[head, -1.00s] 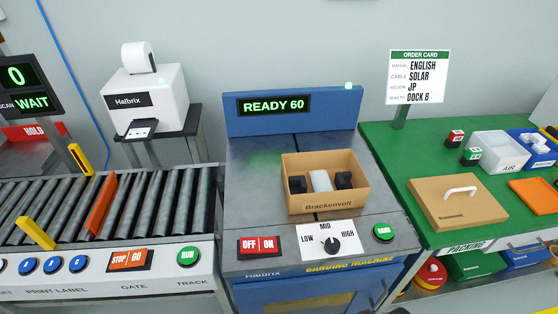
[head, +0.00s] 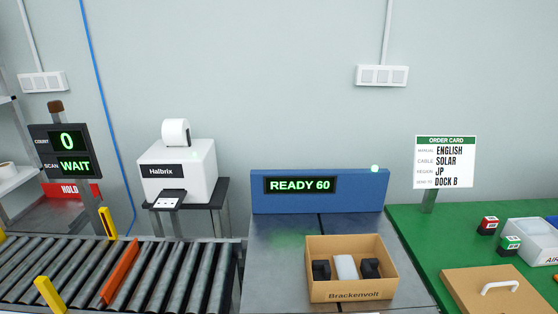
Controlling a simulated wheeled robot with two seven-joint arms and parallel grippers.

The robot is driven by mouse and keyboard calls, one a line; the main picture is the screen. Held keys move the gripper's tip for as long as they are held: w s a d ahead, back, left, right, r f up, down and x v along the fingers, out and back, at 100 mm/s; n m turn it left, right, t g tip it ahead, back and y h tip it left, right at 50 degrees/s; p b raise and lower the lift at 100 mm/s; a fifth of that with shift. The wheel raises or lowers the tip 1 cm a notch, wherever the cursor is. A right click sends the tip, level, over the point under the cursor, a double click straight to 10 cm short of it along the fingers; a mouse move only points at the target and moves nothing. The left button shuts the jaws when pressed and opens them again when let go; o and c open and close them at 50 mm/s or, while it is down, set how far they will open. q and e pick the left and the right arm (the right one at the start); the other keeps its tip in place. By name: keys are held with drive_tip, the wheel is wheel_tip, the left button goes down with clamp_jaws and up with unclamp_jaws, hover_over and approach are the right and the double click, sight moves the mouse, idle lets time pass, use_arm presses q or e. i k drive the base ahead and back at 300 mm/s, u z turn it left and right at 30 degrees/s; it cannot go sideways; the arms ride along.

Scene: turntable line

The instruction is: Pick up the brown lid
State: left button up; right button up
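The brown lid (head: 480,293) lies flat on the green table at the lower right of the head view. It has a white arched handle (head: 499,286) on top, and its lower part is cut off by the picture's edge. An open brown Brackenvolt box (head: 350,296) stands on the banding machine to the left of the lid. It holds black pieces and a white piece. Neither of my grippers shows in the head view.
The green packing table (head: 415,230) holds the order card (head: 446,163), small red and green boxes (head: 510,245) and a white bin (head: 540,226). The blue READY 60 panel (head: 318,205) stands behind the open box. A roller conveyor (head: 60,268) with an orange gate runs at left.

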sight(499, 288)
drive_tip(key=z, duration=1.8)
